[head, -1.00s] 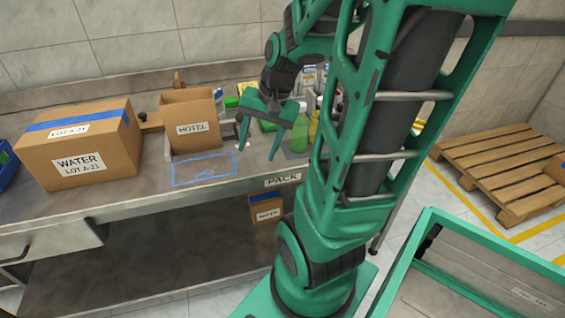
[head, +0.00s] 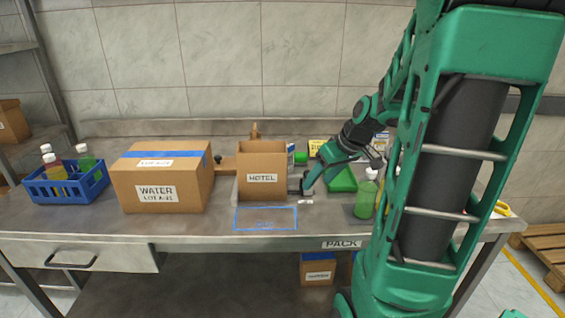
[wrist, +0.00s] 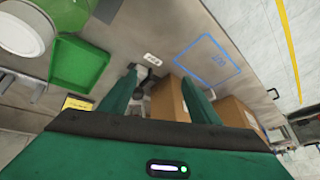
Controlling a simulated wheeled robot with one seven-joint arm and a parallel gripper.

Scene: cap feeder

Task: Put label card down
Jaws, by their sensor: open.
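A small white label card (head: 305,201) lies on the steel bench just right of the blue taped outline; it also shows in the wrist view (wrist: 152,59), with dark print too small to read. My gripper (head: 303,186) is low over the bench, beside the right side of the open HOTEL box (head: 262,186). In the wrist view my gripper (wrist: 162,84) has its fingers apart and holds nothing. The card lies clear of both fingers there. The blue outline (head: 265,230) is on the bench in front of the HOTEL box.
The WATER box (head: 160,192) and a blue crate (head: 67,191) of bottles stand to the left. A green tray (head: 342,180) and a green bottle (head: 366,196) stand to the right of my gripper. The bench front left of the PACK sign (head: 341,244) is largely clear.

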